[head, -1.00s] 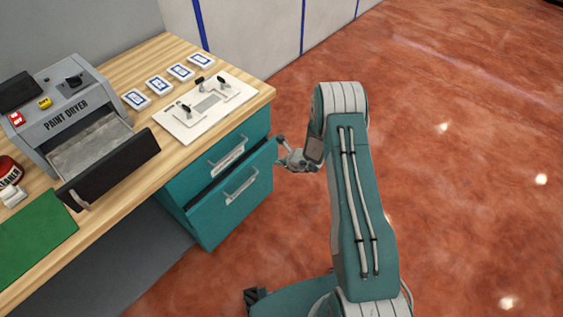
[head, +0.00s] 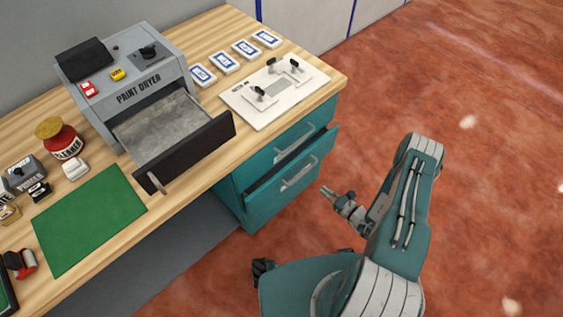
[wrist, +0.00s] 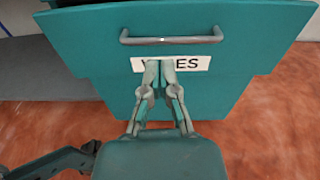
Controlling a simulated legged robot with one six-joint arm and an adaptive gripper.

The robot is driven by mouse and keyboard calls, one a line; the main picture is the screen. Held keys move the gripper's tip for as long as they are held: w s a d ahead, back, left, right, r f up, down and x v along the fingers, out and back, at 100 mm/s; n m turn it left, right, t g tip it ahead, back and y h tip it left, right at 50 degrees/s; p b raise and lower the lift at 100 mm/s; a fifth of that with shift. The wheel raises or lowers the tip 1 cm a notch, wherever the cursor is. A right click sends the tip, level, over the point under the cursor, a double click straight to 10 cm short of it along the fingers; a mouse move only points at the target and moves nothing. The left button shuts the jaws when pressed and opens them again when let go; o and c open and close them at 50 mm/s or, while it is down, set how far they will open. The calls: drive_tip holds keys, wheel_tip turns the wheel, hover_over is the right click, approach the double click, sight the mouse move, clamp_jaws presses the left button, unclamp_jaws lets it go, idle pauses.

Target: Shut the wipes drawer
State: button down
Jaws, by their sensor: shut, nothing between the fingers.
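The wipes drawer (head: 293,180) is the lower teal drawer under the bench's right end, standing partly out with a dark gap above its front. In the wrist view its front (wrist: 90,60) fills the upper part, with a grey bar handle (wrist: 172,40) across it. A white label (wrist: 200,64) sits below the handle, its middle letters hidden by my fingers. My gripper (head: 325,190) is in front of the drawer and to its right, with floor showing between them in the head view. In the wrist view my gripper (wrist: 159,66) is shut and empty, its tips overlapping the label.
The upper teal drawer (head: 300,137) is above the wipes drawer. A green mat (head: 90,218) and a white switch panel (head: 272,94) lie there too. The red floor to the right is clear.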

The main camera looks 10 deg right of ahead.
approach(294, 165)
drive_tip(key=shift+t, duration=0.4)
drive_tip(key=x, duration=0.6)
drive_tip(key=shift+w+a+f, duration=0.15)
drive_tip(key=shift+w+f, duration=0.05)
drive_tip(key=shift+f, duration=0.2)
drive_tip(key=shift+w+a, duration=0.15)
drive_tip(key=shift+w, duration=0.3)
drive_tip(key=shift+a, duration=0.15)
drive_tip(key=shift+a, duration=0.15)
